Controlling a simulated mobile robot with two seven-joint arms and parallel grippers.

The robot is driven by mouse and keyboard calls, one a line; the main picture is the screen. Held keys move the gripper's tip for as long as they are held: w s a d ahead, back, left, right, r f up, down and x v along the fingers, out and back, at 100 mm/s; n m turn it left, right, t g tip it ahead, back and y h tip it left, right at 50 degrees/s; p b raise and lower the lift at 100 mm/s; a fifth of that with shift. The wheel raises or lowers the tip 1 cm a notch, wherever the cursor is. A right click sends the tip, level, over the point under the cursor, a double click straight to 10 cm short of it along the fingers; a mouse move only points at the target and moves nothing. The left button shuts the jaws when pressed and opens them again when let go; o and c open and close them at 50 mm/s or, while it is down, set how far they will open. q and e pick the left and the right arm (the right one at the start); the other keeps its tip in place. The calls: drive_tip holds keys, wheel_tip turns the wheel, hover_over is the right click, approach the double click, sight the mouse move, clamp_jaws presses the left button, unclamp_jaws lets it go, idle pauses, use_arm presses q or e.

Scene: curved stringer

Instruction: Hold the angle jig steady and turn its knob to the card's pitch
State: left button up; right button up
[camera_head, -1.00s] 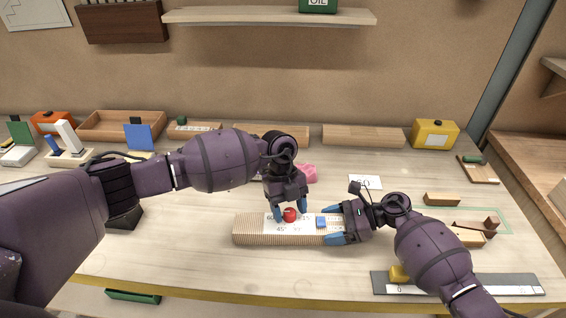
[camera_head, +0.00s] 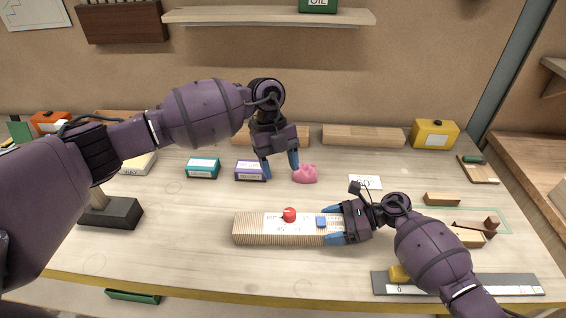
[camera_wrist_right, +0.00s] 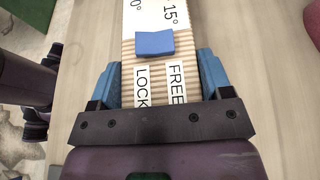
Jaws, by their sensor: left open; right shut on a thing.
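The angle jig (camera_head: 250,231) is a ribbed wooden block with a white dial plate, lying on the bench front. Its red knob (camera_head: 289,215) stands on the plate, with angle marks around it. A blue slider (camera_head: 321,222) sits on its right part; in the right wrist view the blue slider (camera_wrist_right: 154,43) is beyond the LOCK and FREE labels (camera_wrist_right: 158,85). My right gripper (camera_head: 335,225) is shut on the jig's right end, one finger on each side. My left gripper (camera_head: 281,170) is open and empty, behind and above the jig. The card (camera_head: 366,182) lies behind the jig; its number is partly unclear.
A pink lump (camera_head: 305,174) is beside the left gripper. A purple box (camera_head: 251,170) and a teal box (camera_head: 203,168) stand left of it. A grey ruler strip (camera_head: 460,284) lies at front right.

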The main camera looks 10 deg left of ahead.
use_arm(q)
drive_tip(key=shift+w+d+r+m+t, duration=0.1)
drive_tip(key=shift+m+t, duration=0.05)
drive_tip(key=shift+m, duration=2.4)
drive_tip(key=shift+w+d+r+m+t, duration=0.1)
drive_tip(key=shift+d+m+t, duration=0.1)
drive_tip(key=shift+m, duration=2.4)
drive_tip(key=shift+d+m+t, duration=0.1)
drive_tip(key=shift+m+t, duration=0.05)
drive_tip(key=shift+m, duration=2.4)
use_arm(e)
drive_tip(key=o, duration=1.3)
drive_tip(key=shift+d, duration=0.1)
